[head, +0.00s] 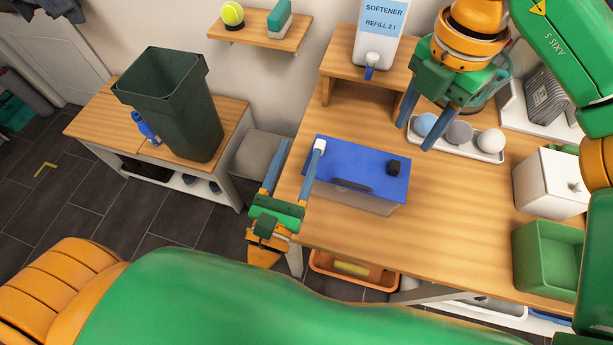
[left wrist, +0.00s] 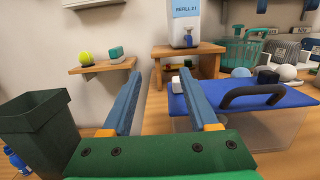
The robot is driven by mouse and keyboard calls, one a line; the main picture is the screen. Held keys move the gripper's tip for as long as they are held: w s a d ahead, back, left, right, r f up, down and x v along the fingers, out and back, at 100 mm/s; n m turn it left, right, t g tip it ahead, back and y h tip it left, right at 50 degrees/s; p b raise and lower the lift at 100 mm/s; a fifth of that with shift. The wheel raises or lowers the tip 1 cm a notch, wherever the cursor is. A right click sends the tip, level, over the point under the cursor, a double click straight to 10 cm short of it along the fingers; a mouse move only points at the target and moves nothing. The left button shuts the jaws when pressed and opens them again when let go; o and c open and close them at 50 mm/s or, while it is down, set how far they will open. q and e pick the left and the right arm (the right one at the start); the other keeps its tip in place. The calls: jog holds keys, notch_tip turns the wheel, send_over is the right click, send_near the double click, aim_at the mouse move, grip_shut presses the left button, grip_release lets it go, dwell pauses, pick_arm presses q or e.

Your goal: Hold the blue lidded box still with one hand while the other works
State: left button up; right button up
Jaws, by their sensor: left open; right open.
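The blue lidded box (head: 355,170) stands on the wooden table, with a blue lid, a dark handle and a clear body. A white block (head: 320,146) and a black block (head: 393,167) sit on its lid. In the left wrist view the box (left wrist: 246,98) is at the right. My left gripper (head: 294,160) is open at the box's left end, its fingers pointing away from me; I cannot tell whether one finger touches the box. My right gripper (head: 417,132) is open above the table, behind and right of the box, near a white tray.
The white tray (head: 462,150) holds three balls. A softener dispenser (head: 380,35) stands on a wooden riser (head: 366,80) behind the box. A white box (head: 549,184) and green bin (head: 546,254) stand at right. A dark green bin (head: 176,110) stands on the left bench.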

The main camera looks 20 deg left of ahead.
pick_arm(q)
jog(key=shift+g, duration=0.7)
jog(key=w+d, duration=0.1)
jog(key=w+d+f, duration=0.1)
jog(key=w, duration=0.1)
jog(key=w+f, duration=0.1)
jog(key=shift+w+d, duration=0.2)
jog(key=shift+d, duration=0.2)
jog(key=shift+s+r, duration=0.1)
grip_shut()
dwell(0.4)
